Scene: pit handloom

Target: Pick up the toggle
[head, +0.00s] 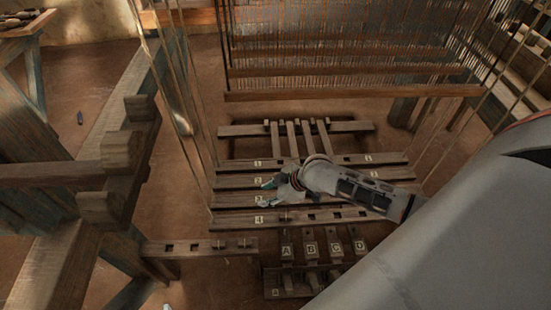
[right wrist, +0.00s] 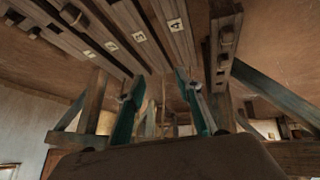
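I cannot single out one toggle for certain. Small wooden pegs sit in slots of the loom's bars. Two of them (head: 243,242) are on the short bar at the lower left in the head view, and a peg (right wrist: 228,34) also shows on a bar in the right wrist view. My right gripper (head: 268,193) is over the left ends of the numbered bars, near labels 2 and 3. In the right wrist view its two teal fingers (right wrist: 160,78) stand apart with nothing held between them.
Numbered bars (head: 330,198) cross the middle, with lettered pedals (head: 310,249) below them. Hanging cords (head: 189,90) and a thick wooden post (head: 128,150) stand to the left. Heddle frames (head: 350,71) hang behind.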

